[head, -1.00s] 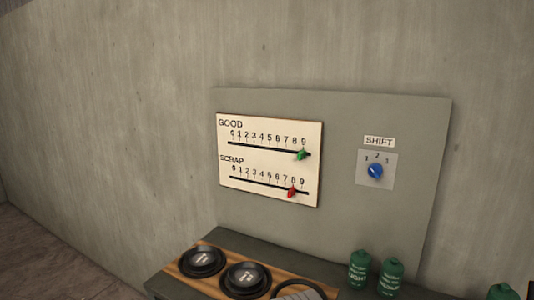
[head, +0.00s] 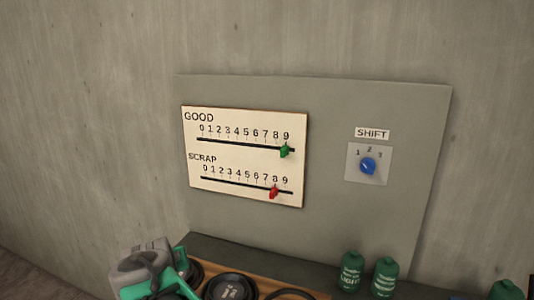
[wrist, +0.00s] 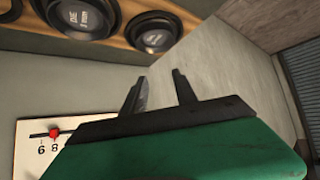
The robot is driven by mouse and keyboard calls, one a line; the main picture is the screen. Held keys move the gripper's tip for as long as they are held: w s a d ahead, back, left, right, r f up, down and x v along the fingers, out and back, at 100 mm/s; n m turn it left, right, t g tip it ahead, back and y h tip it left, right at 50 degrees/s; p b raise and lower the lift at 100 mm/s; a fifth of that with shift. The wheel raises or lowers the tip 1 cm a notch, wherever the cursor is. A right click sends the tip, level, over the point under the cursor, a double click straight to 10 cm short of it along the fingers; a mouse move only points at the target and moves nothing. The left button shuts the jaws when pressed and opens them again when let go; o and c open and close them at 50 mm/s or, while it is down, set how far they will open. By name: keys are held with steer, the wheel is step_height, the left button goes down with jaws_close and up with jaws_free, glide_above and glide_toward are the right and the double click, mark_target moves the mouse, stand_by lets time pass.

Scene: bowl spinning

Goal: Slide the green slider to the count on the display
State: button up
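The green slider (head: 285,151) sits on the upper track of the cream panel (head: 240,180), under the GOOD scale, at about the 9 at its right end. A red slider (head: 273,191) sits at about 8 on the SCRAP scale below; it also shows in the wrist view (wrist: 54,132), where the panel appears upside down. My gripper (wrist: 158,82) is open, its two dark fingers apart with nothing between them, beside the panel. In the head view my arm shows at the lower left, and its fingertips are hard to make out. No count display is readable in either view.
A blue SHIFT knob (head: 369,166) is on the grey backboard, right of the panel. Green canisters (head: 351,271) stand at the lower right. The space before the panel is clear in the head view.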

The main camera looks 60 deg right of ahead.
steer(key=s+d+r+m+h, duration=0.35)
steer(key=d+r, duration=0.35)
steer(key=d, duration=0.5)
steer(key=m+g+h, duration=0.5)
steer(key=h, duration=0.3)
glide_toward(282, 154)
steer(key=d, duration=0.1)
steer(key=d+p, duration=0.1)
steer(key=d, duration=0.1)
steer(key=d+p, duration=0.1)
steer(key=d, duration=0.1)
steer(key=w+d+p, duration=0.1)
steer(key=d, duration=0.2)
steer(key=shift+d+r, duration=0.1)
steer(key=shift+r, duration=0.1)
steer(key=shift+d+f, duration=0.1)
steer(key=shift+d, duration=0.2)
jaws_close()
steer(key=shift+w, duration=0.1)
